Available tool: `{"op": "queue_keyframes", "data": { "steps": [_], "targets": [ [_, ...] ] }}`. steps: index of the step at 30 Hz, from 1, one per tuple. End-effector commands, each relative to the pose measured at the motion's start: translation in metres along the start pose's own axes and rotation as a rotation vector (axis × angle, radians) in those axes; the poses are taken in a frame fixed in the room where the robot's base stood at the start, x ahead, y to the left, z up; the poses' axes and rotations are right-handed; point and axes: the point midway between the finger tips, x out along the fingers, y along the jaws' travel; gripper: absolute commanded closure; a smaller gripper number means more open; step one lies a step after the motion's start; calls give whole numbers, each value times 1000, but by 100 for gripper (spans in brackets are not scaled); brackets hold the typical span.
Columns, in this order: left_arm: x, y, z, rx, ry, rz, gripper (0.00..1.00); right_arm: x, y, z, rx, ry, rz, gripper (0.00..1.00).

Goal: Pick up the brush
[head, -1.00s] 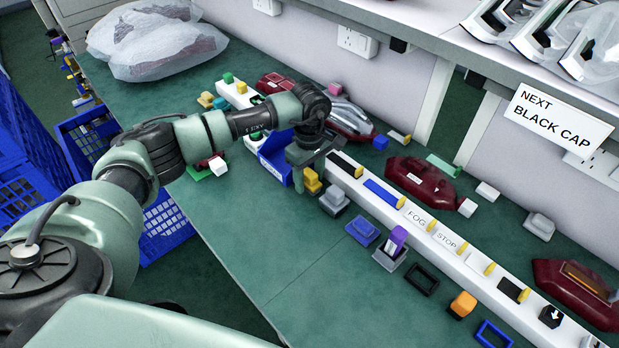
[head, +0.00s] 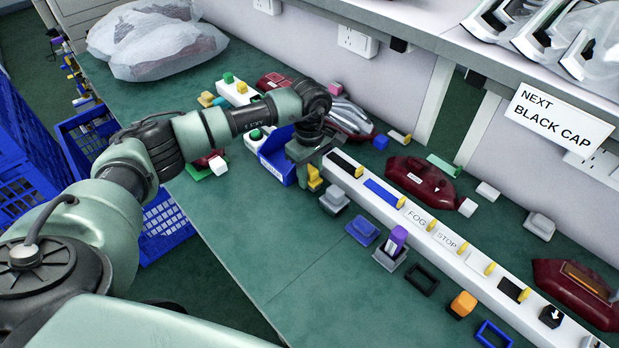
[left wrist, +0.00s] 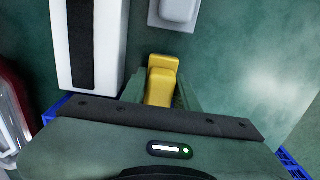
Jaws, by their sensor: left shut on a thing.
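My left gripper (head: 308,172) hangs at the near side of the long white rail, by its left end. It is shut on a small yellow stepped block (head: 314,178). In the left wrist view the yellow block (left wrist: 162,82) sits between the fingers, its top end sticking out past them. I cannot tell whether this block is the brush, and no bristles show. Whether it touches the table is unclear. My right gripper is out of view.
The white rail (head: 365,205) with labelled slots runs beside the gripper. A blue bin (head: 277,160) stands just left of it, a grey block (head: 334,200) just right. Dark red lamps (head: 420,180) lie behind the rail.

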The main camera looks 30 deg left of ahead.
Motion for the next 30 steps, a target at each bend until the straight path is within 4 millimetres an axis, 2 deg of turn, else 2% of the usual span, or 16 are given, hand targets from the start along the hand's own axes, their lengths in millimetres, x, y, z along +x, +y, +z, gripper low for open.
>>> {"op": "queue_keyframes", "data": {
  "steps": [5,15,21,25,30],
  "targets": [
    [-31,1,-1,1,2,5,100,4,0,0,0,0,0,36],
    [-112,1,0,0,2,6,100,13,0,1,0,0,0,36],
    [-153,0,0,1,1,3,100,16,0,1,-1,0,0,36],
    [-171,0,0,1,1,2,100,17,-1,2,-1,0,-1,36],
    [-183,0,0,1,0,0,100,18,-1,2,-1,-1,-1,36]
  ]
}}
